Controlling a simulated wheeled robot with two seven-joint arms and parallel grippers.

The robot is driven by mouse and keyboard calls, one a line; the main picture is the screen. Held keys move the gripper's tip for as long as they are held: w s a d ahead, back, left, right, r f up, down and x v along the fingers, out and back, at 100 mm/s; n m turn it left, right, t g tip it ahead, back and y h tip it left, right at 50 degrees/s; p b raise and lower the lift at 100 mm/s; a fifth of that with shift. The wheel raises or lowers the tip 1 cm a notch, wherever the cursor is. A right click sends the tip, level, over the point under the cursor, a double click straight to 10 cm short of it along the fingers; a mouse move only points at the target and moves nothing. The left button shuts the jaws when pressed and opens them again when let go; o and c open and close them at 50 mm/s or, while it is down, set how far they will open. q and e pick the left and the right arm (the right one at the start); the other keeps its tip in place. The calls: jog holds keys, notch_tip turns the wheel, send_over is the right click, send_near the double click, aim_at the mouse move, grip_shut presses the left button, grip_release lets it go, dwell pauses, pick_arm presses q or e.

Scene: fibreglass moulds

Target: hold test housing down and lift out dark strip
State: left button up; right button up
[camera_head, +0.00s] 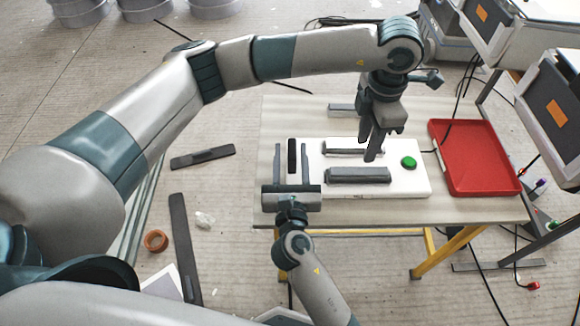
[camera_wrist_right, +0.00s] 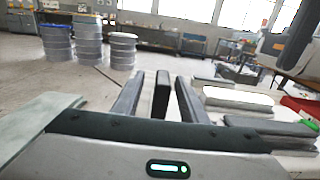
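The white test housing (camera_head: 408,185) lies on the table and carries two long grey bars and a green button (camera_head: 409,162). My left gripper (camera_head: 372,155) points down over the housing between the bars; its fingers overlap, so I cannot tell their gap or whether they touch. In the right wrist view the strip (camera_wrist_right: 161,95) stands between the two fingers. Its lower end is hidden.
A red tray (camera_head: 475,157) lies on the table's right side. A small grey bar (camera_head: 343,108) is at the table's back edge. Dark strips (camera_head: 203,157) and an orange ring (camera_head: 155,241) lie on the floor to the left. Machines stand at the right.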

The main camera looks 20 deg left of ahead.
jog(key=shift+w+a, duration=0.15)
jog(key=shift+w, duration=0.35)
jog(key=shift+w+a, duration=0.1)
jog(key=shift+w, duration=0.1)
